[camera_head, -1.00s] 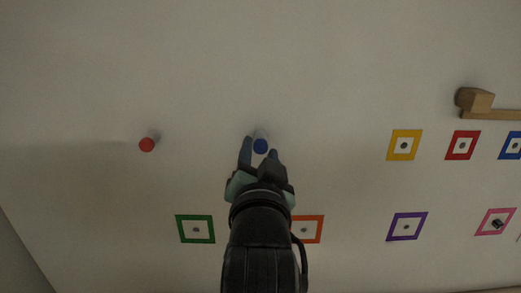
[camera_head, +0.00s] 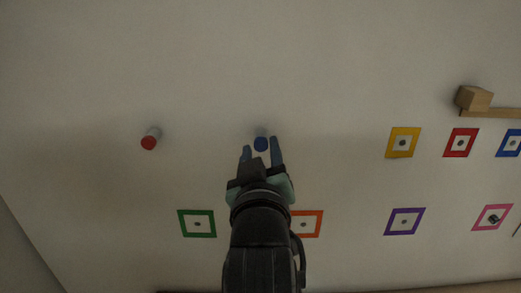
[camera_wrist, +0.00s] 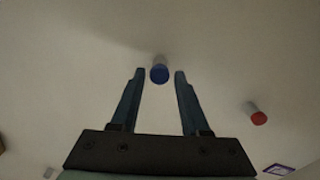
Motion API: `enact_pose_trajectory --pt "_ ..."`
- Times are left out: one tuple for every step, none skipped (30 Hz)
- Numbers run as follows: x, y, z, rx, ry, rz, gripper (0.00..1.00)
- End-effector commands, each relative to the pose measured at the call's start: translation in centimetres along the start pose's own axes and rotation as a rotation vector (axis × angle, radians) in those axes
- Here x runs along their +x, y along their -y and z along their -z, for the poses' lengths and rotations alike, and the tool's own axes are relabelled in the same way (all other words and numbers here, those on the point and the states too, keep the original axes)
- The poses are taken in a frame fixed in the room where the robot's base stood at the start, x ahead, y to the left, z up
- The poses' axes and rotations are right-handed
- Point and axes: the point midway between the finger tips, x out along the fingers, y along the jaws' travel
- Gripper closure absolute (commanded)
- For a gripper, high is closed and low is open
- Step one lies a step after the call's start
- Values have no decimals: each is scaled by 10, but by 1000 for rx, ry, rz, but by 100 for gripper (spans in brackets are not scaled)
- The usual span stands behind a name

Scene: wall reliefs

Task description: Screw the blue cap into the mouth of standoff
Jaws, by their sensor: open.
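The blue cap (camera_head: 261,144) sits at the front end of a pale standoff (camera_head: 261,131) that sticks out from the wall. In the wrist view the blue cap (camera_wrist: 159,74) shows between and just beyond the fingertips, with the standoff (camera_wrist: 159,60) behind it. I cannot tell whether the cap is fully seated in the mouth. My gripper (camera_head: 260,144) is open, its two blue fingers on either side of the cap. In the wrist view my gripper (camera_wrist: 159,72) shows clear gaps between each finger and the cap. Nothing is held.
A red-capped standoff (camera_head: 149,141) stands to the left. Green (camera_head: 197,223), orange (camera_head: 307,224), yellow (camera_head: 403,142), red (camera_head: 461,142), blue (camera_head: 511,144), purple (camera_head: 404,222) and pink (camera_head: 492,217) frames mark the wall. A wooden block (camera_head: 474,98) on a ledge is upper right. The wall above is clear.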

Motion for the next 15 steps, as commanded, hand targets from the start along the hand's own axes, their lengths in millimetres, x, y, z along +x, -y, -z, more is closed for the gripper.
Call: enact_pose_trajectory --pt "0 0 0 1 0 0 54" --pt "0 0 0 2 0 0 54" --pt "0 0 0 2 0 0 58" --pt "0 0 0 2 0 0 64" --pt "0 0 0 3 0 0 69" --pt "0 0 0 3 0 0 76" --pt "0 0 0 3 0 1 82" --pt "0 0 0 4 0 1 87" --pt "0 0 0 4 0 1 94" --pt "0 0 0 4 0 1 100" --pt "0 0 0 4 0 1 100" --pt "0 0 0 5 0 1 100" --pt "0 1 0 7 0 1 100" --pt "0 1 0 16 0 2 100" --pt "0 1 0 37 0 2 100"
